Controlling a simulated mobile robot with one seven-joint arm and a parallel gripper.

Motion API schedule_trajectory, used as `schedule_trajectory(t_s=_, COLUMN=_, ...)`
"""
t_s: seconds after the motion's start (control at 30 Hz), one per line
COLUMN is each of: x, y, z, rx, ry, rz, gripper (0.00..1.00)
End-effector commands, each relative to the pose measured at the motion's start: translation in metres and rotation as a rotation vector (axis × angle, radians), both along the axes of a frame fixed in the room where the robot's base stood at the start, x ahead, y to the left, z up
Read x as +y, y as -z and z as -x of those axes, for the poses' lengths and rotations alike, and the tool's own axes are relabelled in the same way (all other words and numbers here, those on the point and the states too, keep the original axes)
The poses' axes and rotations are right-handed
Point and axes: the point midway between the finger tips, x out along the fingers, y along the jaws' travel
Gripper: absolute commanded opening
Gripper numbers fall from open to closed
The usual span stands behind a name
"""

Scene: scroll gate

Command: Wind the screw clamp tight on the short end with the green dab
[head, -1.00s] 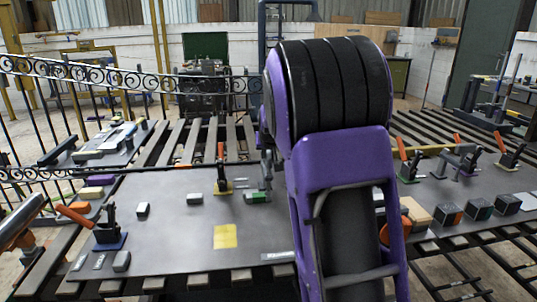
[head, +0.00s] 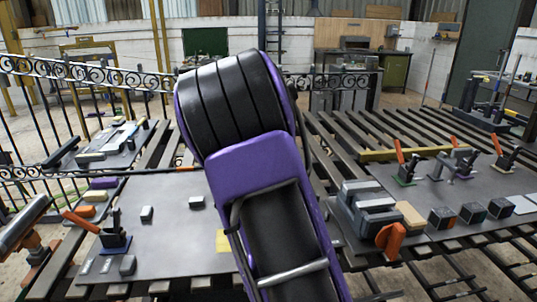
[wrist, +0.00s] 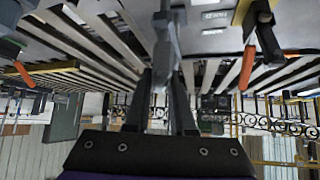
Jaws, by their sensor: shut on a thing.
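My gripper (wrist: 168,78) shows in the wrist view, where the picture is upside down. Its two dark fingers are closed on a grey metal part that looks like the screw clamp (wrist: 166,30). The clamp's lower part runs up to the table top at the picture's top edge. A pale short piece with a small green mark (wrist: 213,31) lies on the table beside it, to the right in this view. Whether the clamp touches that piece cannot be told. In the head view my purple and black arm hides the gripper, the clamp and the green-marked piece.
An orange-handled toggle clamp (wrist: 262,30) stands close by on the right in the wrist view. In the head view another orange-handled clamp (head: 114,238) stands at the left. Grey blocks (head: 366,208) and several dark cubes occupy the right table. Slatted beams lie behind.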

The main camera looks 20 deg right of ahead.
Motion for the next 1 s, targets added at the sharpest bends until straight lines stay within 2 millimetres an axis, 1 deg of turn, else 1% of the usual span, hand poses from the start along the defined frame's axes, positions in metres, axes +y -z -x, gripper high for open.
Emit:
schedule_trajectory(t_s=0.03, x=0.0016, y=0.0026, z=0.0013, rx=0.011, ry=0.024, rz=0.003, gripper=0.00)
schedule_trajectory(t_s=0.23, x=0.0008, y=0.0023, z=0.0015, rx=0.007, ry=0.097, rz=0.003, gripper=0.00)
schedule_trajectory(t_s=0.57, x=0.0001, y=0.0021, z=0.0017, rx=0.005, ry=0.106, rz=0.002, gripper=0.00)
schedule_trajectory(t_s=0.6, x=0.0001, y=0.0021, z=0.0017, rx=0.005, ry=0.106, rz=0.002, gripper=0.26)
schedule_trajectory(t_s=0.73, x=0.0002, y=0.0013, z=0.0013, rx=0.003, ry=0.105, rz=0.003, gripper=0.49)
schedule_trajectory(t_s=0.77, x=0.0001, y=0.0011, z=0.0012, rx=0.003, ry=0.105, rz=0.002, gripper=0.53)
schedule_trajectory(t_s=1.0, x=0.0003, y=0.0001, z=0.0007, rx=0.000, ry=0.104, rz=0.002, gripper=0.53)
